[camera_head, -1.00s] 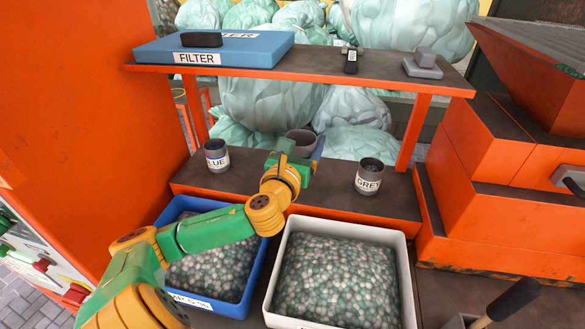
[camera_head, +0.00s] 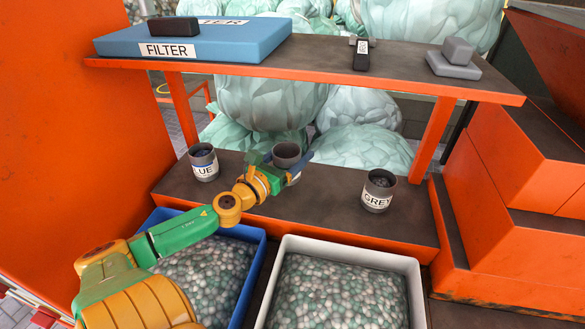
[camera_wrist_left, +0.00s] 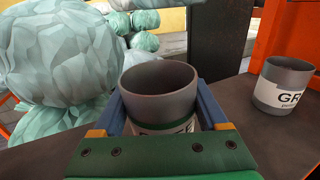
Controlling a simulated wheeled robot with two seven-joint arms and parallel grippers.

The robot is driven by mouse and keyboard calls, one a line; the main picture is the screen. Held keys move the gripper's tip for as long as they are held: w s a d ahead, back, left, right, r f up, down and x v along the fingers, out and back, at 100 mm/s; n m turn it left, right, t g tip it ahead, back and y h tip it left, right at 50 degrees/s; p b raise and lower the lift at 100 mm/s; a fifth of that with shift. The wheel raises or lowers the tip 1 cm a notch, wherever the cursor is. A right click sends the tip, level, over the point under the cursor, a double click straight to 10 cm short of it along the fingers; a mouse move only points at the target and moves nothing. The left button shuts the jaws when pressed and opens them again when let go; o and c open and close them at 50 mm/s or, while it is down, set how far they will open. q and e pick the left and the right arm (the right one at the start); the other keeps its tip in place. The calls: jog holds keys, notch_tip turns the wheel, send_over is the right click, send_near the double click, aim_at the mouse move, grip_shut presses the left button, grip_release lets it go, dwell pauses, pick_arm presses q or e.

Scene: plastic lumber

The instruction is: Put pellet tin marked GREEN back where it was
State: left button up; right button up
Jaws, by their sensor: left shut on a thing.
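The held pellet tin (camera_head: 287,156) is a grey, open-topped cylinder with a white label. In the left wrist view the tin (camera_wrist_left: 160,88) shows a green band low on its side; its marking is mostly hidden by my gripper. My left gripper (camera_head: 285,168) is shut on it, with blue fingers on either side. The tin is upright, over the back part of the dark lower shelf (camera_head: 330,205), between the BLUE tin (camera_head: 203,163) and the GREY tin (camera_head: 378,191). I cannot tell whether its base touches the shelf. My right gripper is out of view.
An upper shelf (camera_head: 310,62) with a blue FILTER box (camera_head: 190,40) spans above. A blue bin (camera_head: 240,301) and a white bin (camera_head: 409,290) of pellets stand in front. Large pale bales (camera_head: 365,150) lie behind. The lower shelf is clear between the tins.

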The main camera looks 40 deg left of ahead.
pick_arm(q)
notch_tip(320, 180, down, 3)
jog(key=shift+f+b, duration=0.15)
jog(key=shift+b, duration=0.25)
jog(key=shift+s, duration=0.15)
